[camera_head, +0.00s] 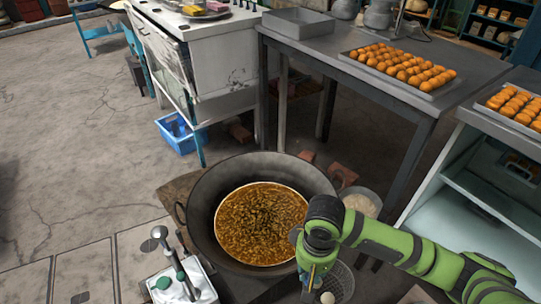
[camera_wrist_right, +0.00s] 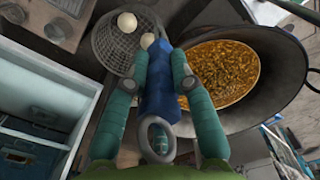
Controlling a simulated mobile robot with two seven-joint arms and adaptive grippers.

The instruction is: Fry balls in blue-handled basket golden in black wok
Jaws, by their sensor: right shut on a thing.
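The black wok (camera_head: 205,245) holds brown bubbling oil (camera_head: 262,222); it also shows at the right of the wrist view (camera_wrist_right: 285,105). My right gripper (camera_head: 314,278) is beside the wok's right front rim. In the wrist view its teal fingers (camera_wrist_right: 160,75) are shut around the blue handle (camera_wrist_right: 157,95) of a wire mesh basket (camera_wrist_right: 108,45). The basket (camera_head: 345,282) is beside the wok, outside the oil. Pale balls (camera_wrist_right: 127,22) show in or at the basket; one pale ball (camera_head: 327,298) shows in the head view. My left gripper is not in view.
A metal table (camera_head: 375,90) at the back holds a tray of golden balls (camera_head: 440,91). Another such tray (camera_head: 532,125) is at the right edge. A pale bowl (camera_head: 360,203) stands right of the wok.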

